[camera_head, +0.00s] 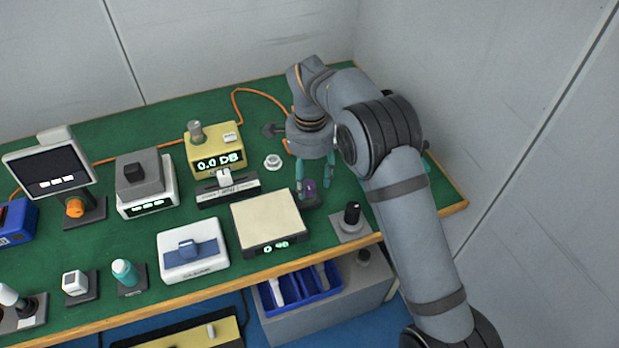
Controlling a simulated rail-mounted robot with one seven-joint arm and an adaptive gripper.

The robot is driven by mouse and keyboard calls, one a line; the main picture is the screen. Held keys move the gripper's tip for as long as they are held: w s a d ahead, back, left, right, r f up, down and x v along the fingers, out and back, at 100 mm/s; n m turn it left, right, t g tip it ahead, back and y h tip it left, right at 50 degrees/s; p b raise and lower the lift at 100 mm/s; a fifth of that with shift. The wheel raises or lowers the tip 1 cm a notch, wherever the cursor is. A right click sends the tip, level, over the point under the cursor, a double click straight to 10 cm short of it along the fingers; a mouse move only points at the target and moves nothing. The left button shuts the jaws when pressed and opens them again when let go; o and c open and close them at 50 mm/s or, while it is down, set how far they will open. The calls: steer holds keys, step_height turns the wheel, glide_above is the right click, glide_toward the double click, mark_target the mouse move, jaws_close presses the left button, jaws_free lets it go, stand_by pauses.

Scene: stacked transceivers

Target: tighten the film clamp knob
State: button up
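My gripper (314,188) points down over the right part of the green table. Its two teal fingers are apart, with a clear gap between them. A small purple knob (309,188) on a dark base shows between and below the fingertips. I cannot tell whether the fingers touch it. A black knob (352,213) stands upright on a grey plate near the front right edge, apart from the gripper. No label shows which of these is the film clamp knob.
A cream box (263,220) with a lit display stands just left of the gripper. An orange cable (262,94) runs along the back. A blue bin (300,290) sits below the front edge.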

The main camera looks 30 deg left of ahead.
mark_target(310, 184)
steer(key=shift+s, duration=0.15)
step_height(310, 184, up, 12)
stand_by(0.5)
steer(key=shift+f, duration=0.2)
step_height(310, 184, down, 12)
steer(key=shift+r, duration=0.1)
stand_by(0.7)
steer(key=shift+r, duration=0.1)
